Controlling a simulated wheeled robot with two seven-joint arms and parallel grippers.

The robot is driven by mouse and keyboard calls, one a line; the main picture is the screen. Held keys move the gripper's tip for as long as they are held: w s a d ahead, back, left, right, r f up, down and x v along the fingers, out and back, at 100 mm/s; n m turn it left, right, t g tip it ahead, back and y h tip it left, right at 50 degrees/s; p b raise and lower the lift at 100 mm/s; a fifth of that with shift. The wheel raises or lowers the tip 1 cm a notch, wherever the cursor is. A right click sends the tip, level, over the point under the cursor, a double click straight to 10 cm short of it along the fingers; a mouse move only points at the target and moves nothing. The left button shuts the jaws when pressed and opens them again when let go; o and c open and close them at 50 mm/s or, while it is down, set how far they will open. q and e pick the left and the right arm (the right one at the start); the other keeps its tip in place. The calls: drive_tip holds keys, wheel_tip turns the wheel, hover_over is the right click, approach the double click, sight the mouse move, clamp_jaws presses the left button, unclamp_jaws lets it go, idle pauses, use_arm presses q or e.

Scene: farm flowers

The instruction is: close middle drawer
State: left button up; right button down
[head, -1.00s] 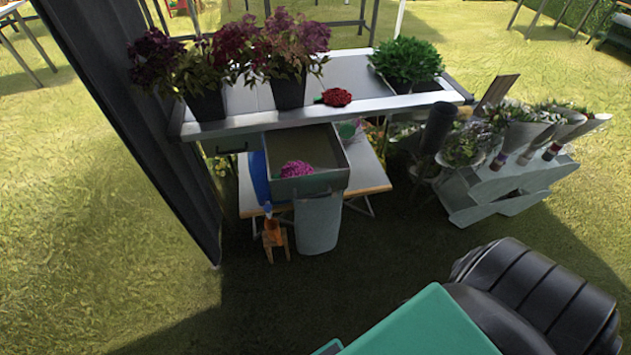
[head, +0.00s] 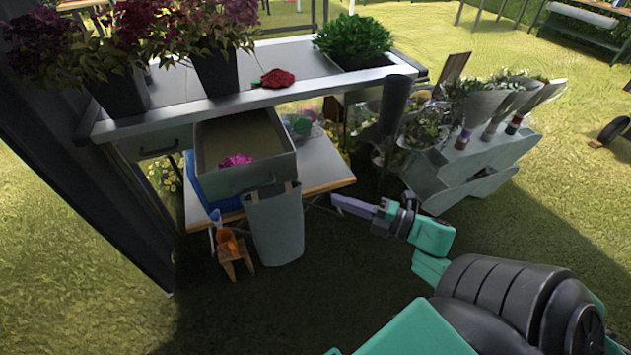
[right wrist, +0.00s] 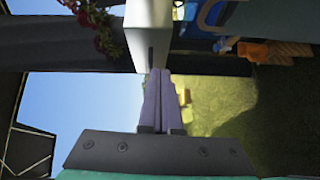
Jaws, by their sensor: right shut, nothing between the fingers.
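The middle drawer (head: 245,179) hangs pulled out from under the bench top in the head view, with a magenta flower inside. Its handle is on the front face. My right gripper (head: 336,202) is to the right of the drawer front in the head view, apart from it, its fingers pointing left. The fingers (right wrist: 166,78) are shut and empty in the right wrist view. That view is turned sideways, and a pale box shape (right wrist: 148,25), apparently the drawer, lies past the fingertips. My left gripper is not in view.
A metal bench top (head: 290,90) carries potted plants and a red flower (head: 277,79). A grey bin (head: 275,225) hangs below the drawer front, beside an orange spray bottle (head: 228,243). A grey flower stand (head: 470,175) is at right. Grass in front is clear.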

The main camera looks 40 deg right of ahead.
drive_tip(key=a+r+n, duration=0.1)
drive_tip(key=a+r, duration=0.1)
approach(281, 171)
drive_tip(key=w+a, duration=0.1)
drive_tip(key=a, duration=0.3)
drive_tip(key=w, duration=0.2)
drive_tip(key=w+d+b, duration=0.1)
drive_tip(key=shift+w+f+y, duration=0.15)
drive_tip(key=shift+w+y, duration=0.25)
drive_tip(key=shift+w+d, duration=0.15)
drive_tip(key=shift+w, duration=0.05)
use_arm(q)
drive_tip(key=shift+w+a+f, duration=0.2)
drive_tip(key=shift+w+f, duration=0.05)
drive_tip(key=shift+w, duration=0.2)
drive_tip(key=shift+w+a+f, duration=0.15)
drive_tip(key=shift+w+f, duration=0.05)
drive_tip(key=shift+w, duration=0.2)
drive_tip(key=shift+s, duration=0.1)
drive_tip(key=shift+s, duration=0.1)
